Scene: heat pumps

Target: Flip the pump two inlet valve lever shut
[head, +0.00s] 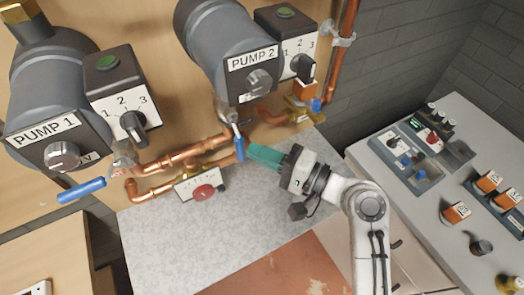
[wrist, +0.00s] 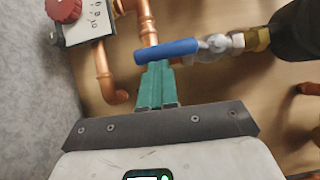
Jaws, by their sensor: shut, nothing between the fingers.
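Pump two (head: 225,40) is a grey cylinder with a "PUMP 2" label, mounted on the wooden board in the head view. Below it is its inlet valve with a blue lever (head: 240,148), which points down in the head view. In the wrist view the blue lever (wrist: 167,50) lies across the picture, just past my fingertips. My gripper (head: 252,152) has teal fingers that are shut and empty. The fingertips (wrist: 155,68) are right at the lever; I cannot tell whether they touch it.
Pump one (head: 45,100) has its own blue lever (head: 82,190) at the left. Copper pipes (head: 180,158) and a red knob on a white plate (head: 203,192) are close to my gripper. A bench with switches (head: 450,160) stands at the right. The grey surface below is mostly clear.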

